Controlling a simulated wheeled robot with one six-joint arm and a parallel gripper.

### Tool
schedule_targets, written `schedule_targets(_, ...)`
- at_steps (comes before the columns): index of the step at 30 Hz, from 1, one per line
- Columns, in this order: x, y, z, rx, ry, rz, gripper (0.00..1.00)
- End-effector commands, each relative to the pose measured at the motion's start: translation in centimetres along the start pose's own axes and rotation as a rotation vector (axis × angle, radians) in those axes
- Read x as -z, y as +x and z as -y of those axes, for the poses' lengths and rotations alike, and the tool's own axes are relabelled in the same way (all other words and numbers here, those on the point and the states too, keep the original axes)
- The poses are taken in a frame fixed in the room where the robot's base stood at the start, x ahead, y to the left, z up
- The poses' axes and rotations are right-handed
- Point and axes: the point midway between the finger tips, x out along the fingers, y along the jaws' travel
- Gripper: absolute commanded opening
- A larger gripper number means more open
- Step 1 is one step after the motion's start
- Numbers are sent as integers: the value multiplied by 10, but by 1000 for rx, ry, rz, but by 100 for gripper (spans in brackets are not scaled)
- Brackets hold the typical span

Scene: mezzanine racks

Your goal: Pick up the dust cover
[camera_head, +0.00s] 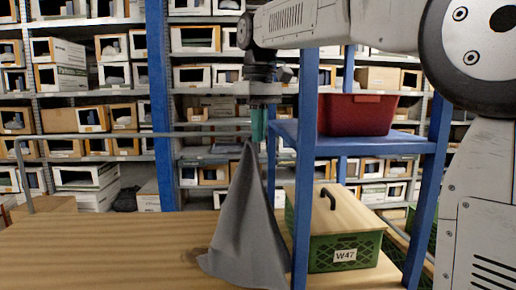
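The dust cover (243,225) is a grey cloth. It hangs in a tall, narrow cone from my gripper (258,138), widening downward over the wooden table. Its peak meets the teal fingertips, which look closed on it, though the fingers are small and the grip itself is partly hidden. Its lower edge reaches the bottom of the picture, and I cannot tell whether it touches the tabletop.
A blue rack (303,200) stands just right of the cloth, its post close beside it. It holds a red bin (357,114) above and a green crate marked W47 (345,256) with a wooden lid below. The wooden table (95,250) is clear at left.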

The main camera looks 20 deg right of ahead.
Motion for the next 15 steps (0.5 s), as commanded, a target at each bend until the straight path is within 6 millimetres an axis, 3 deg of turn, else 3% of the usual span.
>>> schedule_targets(3, 1, -31, 0, -2, 0, -4, 0)
schedule_targets(6, 1, -50, 0, -1, 0, -3, 0)
schedule_targets(9, 0, -60, 0, -1, 0, -1, 0)
schedule_targets(15, 0, -62, 0, 0, 0, 0, 0)
